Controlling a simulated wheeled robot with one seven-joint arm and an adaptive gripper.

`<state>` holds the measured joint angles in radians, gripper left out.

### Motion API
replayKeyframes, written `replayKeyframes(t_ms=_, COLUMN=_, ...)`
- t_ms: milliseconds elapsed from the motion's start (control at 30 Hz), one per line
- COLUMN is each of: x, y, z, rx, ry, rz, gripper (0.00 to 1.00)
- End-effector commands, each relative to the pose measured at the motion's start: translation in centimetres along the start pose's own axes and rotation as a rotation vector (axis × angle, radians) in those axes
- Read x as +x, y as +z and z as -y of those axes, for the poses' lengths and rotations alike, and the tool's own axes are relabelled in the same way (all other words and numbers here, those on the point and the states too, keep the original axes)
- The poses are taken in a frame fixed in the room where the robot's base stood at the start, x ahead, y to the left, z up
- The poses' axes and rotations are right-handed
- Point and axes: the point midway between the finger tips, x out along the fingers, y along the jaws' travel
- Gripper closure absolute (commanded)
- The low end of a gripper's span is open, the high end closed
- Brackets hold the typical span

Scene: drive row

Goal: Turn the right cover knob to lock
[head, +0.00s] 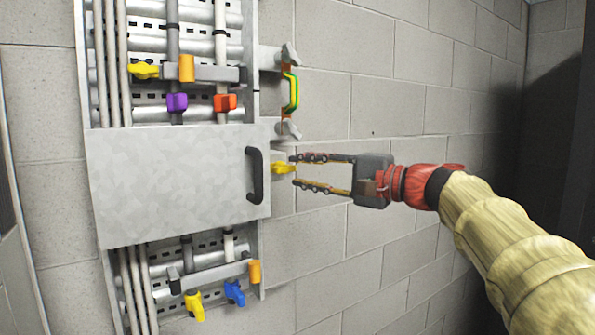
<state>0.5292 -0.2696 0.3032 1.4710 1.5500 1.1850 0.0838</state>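A flat grey cover (170,185) with a black handle (255,175) lies across the middle of the wall panel. A small yellow knob (281,168) sits just beyond the cover's right edge, beside the handle. My gripper (295,170) comes in from the right and is open, its two long fingers pointing left. The fingertips are very close to the yellow knob, one a little above its level and one a little below. I cannot tell whether they touch it. Nothing shows between the fingers.
Above the cover are yellow, purple and red valve handles (226,103) and an orange block (187,68). A green and yellow handle (291,92) with grey knobs is above my gripper. Yellow and blue valves (234,292) hang below. Bare block wall (350,255) lies to the right.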

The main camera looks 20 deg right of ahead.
Motion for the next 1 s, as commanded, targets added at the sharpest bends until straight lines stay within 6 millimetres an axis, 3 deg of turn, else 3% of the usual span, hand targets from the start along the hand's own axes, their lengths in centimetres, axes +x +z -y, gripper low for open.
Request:
replayKeyframes(t_ms=200, x=-4.6, y=-0.2, z=0.0, rx=-0.001, ry=-0.001, rz=-0.007, gripper=0.72)
replayKeyframes(t_ms=433, x=-8.1, y=-0.1, z=0.0, rx=-0.001, ry=0.0, rz=-0.005, gripper=0.72)
replayKeyframes(t_ms=633, x=-9.4, y=-0.1, z=0.0, rx=0.0, ry=0.0, rz=-0.002, gripper=0.72)
replayKeyframes(t_ms=1000, x=-9.5, y=0.0, z=0.0, rx=0.0, ry=0.0, rz=-0.001, gripper=0.72)
